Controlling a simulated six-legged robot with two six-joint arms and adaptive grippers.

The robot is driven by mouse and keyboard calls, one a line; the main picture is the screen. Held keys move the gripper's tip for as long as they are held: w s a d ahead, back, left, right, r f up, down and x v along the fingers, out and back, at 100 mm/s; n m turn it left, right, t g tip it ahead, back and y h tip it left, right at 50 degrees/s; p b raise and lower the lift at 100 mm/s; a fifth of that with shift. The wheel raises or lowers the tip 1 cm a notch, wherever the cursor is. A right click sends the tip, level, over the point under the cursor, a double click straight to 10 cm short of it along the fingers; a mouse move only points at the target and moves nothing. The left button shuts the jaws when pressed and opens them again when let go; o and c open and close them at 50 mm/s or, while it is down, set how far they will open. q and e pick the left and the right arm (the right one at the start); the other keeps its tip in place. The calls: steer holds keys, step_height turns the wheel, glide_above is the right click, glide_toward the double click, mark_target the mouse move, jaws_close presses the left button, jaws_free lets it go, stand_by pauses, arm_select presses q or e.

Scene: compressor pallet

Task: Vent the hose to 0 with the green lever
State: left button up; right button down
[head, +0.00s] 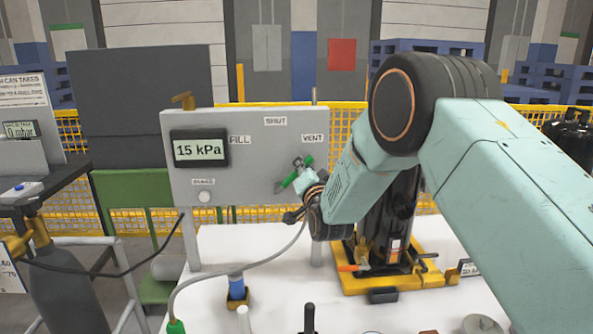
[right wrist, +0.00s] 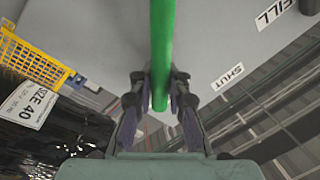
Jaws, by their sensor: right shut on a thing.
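The green lever (head: 288,183) is on the front of a grey panel (head: 255,180), below and left of the VENT label (head: 313,138). It slants in the head view. The panel's display (head: 199,149) reads 15 kPa. FILL (head: 240,140) and SHUT (head: 276,121) labels are beside and above it. My right gripper (head: 303,181) is at the lever and partly hides it. In the right wrist view the green lever (right wrist: 162,40) runs between the fingers of my right gripper (right wrist: 157,88), which is shut on it. My left gripper is out of view.
A grey hose (head: 255,262) curves over the white tabletop (head: 215,237) below the panel. A black cylinder on a yellow base (head: 395,280) stands right of the panel, behind my right arm. A gas bottle (head: 68,285) and another display (head: 20,130) are at left.

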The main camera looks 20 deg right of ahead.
steer(key=shift+s+d+f+m+b, duration=0.15)
steer(key=shift+f+m+b, duration=0.1)
steer(key=shift+f+m, duration=0.15)
steer(key=shift+s+d+f+m+b, duration=0.15)
steer(key=shift+f+m+b, duration=0.1)
steer(key=shift+f+m, duration=0.15)
steer(key=shift+w, duration=0.1)
steer(key=c, duration=1.8)
jaws_free()
steer(key=o, duration=0.4)
steer(key=shift+r, duration=0.3)
steer(key=shift+o, duration=0.4)
steer(key=s+a+f, duration=0.1)
steer(key=s, duration=1)
steer(key=shift+s+a+f, duration=0.35)
steer(key=shift+f, duration=0.05)
